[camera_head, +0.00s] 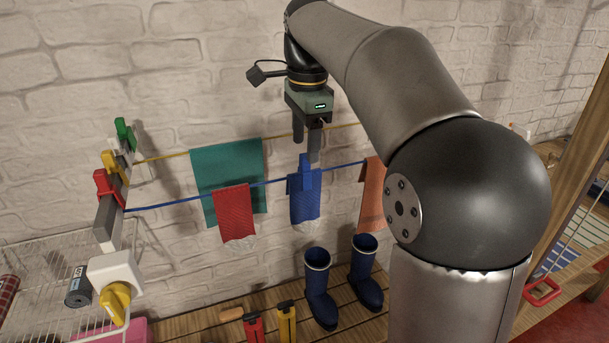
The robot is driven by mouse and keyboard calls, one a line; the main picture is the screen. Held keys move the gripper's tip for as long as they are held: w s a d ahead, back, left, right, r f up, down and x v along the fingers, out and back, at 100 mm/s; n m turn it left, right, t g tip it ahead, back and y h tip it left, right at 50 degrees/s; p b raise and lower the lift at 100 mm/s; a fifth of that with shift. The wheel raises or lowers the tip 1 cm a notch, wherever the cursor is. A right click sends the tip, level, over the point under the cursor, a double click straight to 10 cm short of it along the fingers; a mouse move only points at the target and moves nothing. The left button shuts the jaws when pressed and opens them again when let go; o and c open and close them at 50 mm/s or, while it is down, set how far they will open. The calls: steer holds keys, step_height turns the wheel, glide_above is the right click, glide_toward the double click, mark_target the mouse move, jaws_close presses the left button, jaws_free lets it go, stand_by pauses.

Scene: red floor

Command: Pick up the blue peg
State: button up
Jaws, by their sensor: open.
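The blue peg (304,172) is clipped upright on the blue line, over the top edge of a small blue cloth (305,203). My gripper (307,150) points down just above the peg. Its fingers are open, with one finger tip close to the peg's top in the picture. I cannot tell whether they touch. Red (109,190), yellow (115,167) and green (125,135) pegs are clipped on the grey bar at the left.
A red cloth (234,213) and an orange cloth (373,190) hang on either side of the blue cloth. A teal towel (227,160) hangs behind. Blue boots (319,290) stand on the wooden shelf below. A wire rack (50,270) is at the left.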

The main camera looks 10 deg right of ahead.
mark_target(305, 169)
steer(key=f, duration=0.7)
steer(key=shift+w+f+p, duration=0.15)
steer(key=shift+w+p, duration=0.1)
steer(key=shift+p, duration=0.1)
steer(key=c, duration=1.1)
